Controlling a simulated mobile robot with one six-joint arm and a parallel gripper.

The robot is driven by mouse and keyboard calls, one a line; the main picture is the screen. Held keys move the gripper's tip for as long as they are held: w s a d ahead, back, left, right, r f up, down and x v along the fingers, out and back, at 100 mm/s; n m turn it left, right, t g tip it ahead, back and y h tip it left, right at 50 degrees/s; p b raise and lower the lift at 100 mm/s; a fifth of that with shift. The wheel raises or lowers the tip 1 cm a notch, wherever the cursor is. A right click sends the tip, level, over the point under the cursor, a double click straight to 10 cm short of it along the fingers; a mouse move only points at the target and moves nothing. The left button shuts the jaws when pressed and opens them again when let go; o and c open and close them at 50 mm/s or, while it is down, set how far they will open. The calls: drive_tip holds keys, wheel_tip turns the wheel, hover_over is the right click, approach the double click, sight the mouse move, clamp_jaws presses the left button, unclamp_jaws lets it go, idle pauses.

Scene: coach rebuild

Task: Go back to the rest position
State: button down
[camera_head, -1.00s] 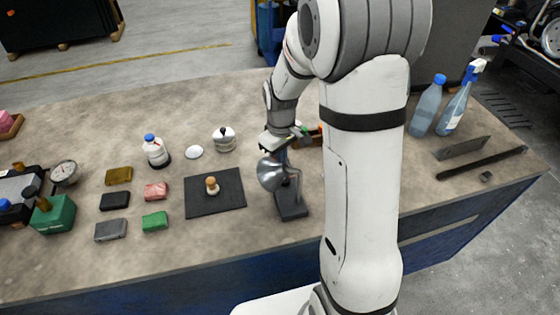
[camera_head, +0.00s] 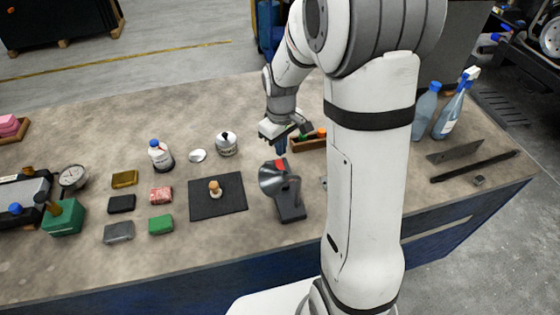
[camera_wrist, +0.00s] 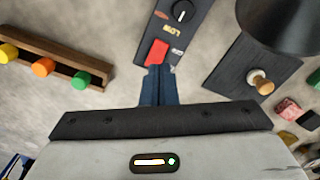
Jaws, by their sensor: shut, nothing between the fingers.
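My gripper (camera_head: 281,147) is shut and empty, with its blue fingers pointing down above the bench. In the head view it is behind and above a small lamp (camera_head: 291,203) with a dark base and a silver shade. The wrist view shows my fingertips (camera_wrist: 158,75) just below a red switch (camera_wrist: 157,52) on the dark base; a gap between them cannot be measured. A black dial (camera_wrist: 182,12) and small lettering are on the same base. The red part also shows in the head view (camera_head: 281,165).
A wooden rack (camera_wrist: 45,57) with yellow, orange and green knobs lies left in the wrist view. A dark mat (camera_head: 230,206) with a wooden-knobbed piece (camera_head: 215,189) is beside the lamp. A lidded pot (camera_head: 227,144) and bottles (camera_head: 424,112) stand on the bench.

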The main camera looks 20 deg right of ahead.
drive_tip(key=shift+r, duration=0.25)
idle(0.3)
drive_tip(key=s+r+m+t, duration=0.1)
drive_tip(key=s+r+m, duration=0.2)
drive_tip(key=s+r, duration=0.3)
drive_tip(key=s+r+m+t, duration=0.2)
drive_tip(key=s+r, duration=0.5)
drive_tip(key=s, duration=0.6)
drive_tip(key=shift+s+a+r+m, duration=0.15)
drive_tip(key=shift+a+m, duration=0.1)
drive_tip(key=shift+m, duration=0.25)
